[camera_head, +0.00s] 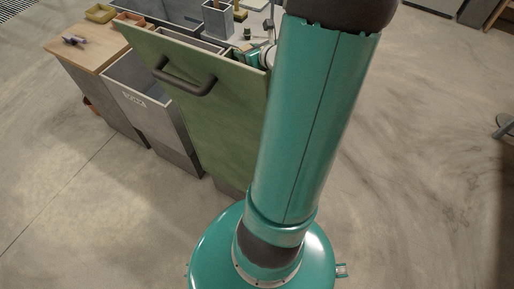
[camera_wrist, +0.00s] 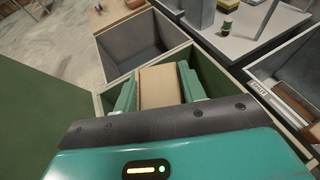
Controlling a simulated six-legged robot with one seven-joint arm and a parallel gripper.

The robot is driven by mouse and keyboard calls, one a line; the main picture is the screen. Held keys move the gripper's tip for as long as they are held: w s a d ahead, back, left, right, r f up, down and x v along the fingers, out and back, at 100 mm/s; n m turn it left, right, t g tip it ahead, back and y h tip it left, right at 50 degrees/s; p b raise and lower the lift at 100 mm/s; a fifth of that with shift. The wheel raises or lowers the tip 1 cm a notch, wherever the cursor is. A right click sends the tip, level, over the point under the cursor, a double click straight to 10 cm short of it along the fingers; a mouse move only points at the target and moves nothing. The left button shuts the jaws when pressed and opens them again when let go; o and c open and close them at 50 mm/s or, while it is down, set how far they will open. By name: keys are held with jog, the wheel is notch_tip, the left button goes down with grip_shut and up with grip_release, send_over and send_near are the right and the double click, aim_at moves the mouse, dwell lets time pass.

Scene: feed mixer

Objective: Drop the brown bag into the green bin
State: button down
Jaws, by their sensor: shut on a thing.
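The brown bag (camera_wrist: 158,87) sits between the two green fingers of my gripper (camera_wrist: 158,86) in the wrist view. My gripper is shut on it. The bag and fingers are over the open top of the green bin, whose pale rim (camera_wrist: 234,86) and green inner wall show around them. I cannot tell how deep the bag hangs in it. In the head view the green bin's tall front panel (camera_head: 205,115) with a dark handle stands pulled out. Part of my gripper (camera_head: 250,56) shows behind its top edge. The bag is hidden there.
An open grey bin (camera_head: 140,85) stands to the left of the green one in the head view. A wooden-topped cabinet (camera_head: 75,48) is farther left. The counter (camera_wrist: 262,28) behind holds small containers. Concrete floor (camera_head: 420,150) is clear at the right.

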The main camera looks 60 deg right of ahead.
jog(key=shift+w+a+f, duration=0.15)
jog(key=shift+w+f, duration=0.3)
jog(key=shift+f, duration=0.1)
jog(key=f, duration=0.4)
jog(key=shift+s+f, duration=0.15)
jog(key=shift+s, duration=0.25)
jog(key=shift+w+f, duration=0.15)
jog(key=shift+f, duration=0.2)
jog(key=c, duration=0.7)
grip_release()
jog(key=shift+c, duration=0.2)
